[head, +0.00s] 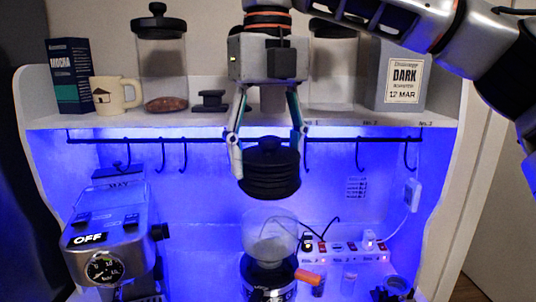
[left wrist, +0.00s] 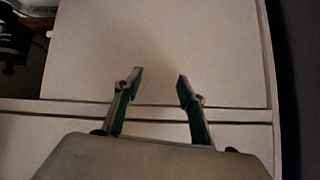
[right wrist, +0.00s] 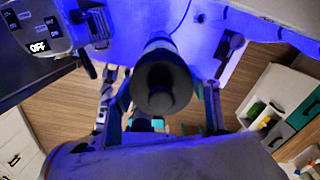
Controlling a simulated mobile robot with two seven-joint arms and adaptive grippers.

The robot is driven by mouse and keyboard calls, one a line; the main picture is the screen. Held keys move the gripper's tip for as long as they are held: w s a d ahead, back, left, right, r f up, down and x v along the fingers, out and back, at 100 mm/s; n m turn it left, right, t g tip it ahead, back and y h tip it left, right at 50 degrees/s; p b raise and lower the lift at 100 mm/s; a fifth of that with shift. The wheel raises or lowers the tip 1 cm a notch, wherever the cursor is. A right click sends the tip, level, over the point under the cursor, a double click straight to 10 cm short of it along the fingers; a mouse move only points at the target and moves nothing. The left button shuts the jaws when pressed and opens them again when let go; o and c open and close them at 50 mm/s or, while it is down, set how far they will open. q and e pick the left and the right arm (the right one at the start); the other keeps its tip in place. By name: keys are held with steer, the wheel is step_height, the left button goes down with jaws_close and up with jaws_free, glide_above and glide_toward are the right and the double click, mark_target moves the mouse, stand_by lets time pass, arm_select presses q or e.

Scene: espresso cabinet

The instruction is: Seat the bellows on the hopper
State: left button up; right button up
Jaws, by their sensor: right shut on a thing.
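The black ribbed bellows (head: 270,170) is held by my right gripper (head: 268,165), whose fingers close on its two sides. The bellows hangs above the clear hopper (head: 269,236) of the grinder (head: 268,280), with a small visible gap between them. In the right wrist view the bellows (right wrist: 162,82) is seen from above between the fingers and hides most of the hopper below. My left gripper (left wrist: 158,90) is open and empty over a pale cabinet surface in the left wrist view. The left gripper does not show in the head view.
An espresso machine (head: 108,240) marked OFF stands left of the grinder. A power strip (head: 345,246) with plugs and a cable is to the right. Hooks hang from a rail (head: 200,140) behind. The shelf above holds a mug (head: 116,94), jars (head: 162,60) and a DARK tin (head: 401,75).

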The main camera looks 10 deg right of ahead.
steer(key=shift+s+f, duration=0.15)
steer(key=shift+f, duration=0.05)
steer(key=shift+f+b, duration=0.55)
steer(key=shift+f, duration=0.4)
steer(key=shift+f+b, duration=0.4)
steer(key=shift+f, duration=1)
arm_select(q)
steer(key=shift+w+d+r+t+h+b, duration=0.2)
steer(key=shift+w+d+r, duration=0.15)
steer(key=shift+w+d, duration=0.25)
steer(key=shift+w+d+r+t+h+b, duration=0.1)
steer(key=shift+w+d+r+h, duration=0.15)
steer(key=shift+w+d, duration=0.3)
arm_select(e)
steer(key=shift+f, duration=0.1)
arm_select(q)
steer(key=shift+r, duration=0.2)
steer(key=shift+s+a+f, duration=0.1)
steer(key=shift+a+f, duration=0.05)
steer(key=shift+f, duration=0.05)
steer(key=shift+a+y+p, duration=0.25)
steer(key=shift+a+p, duration=0.05)
steer(key=shift+p, duration=0.05)
steer(key=shift+s+r, duration=0.1)
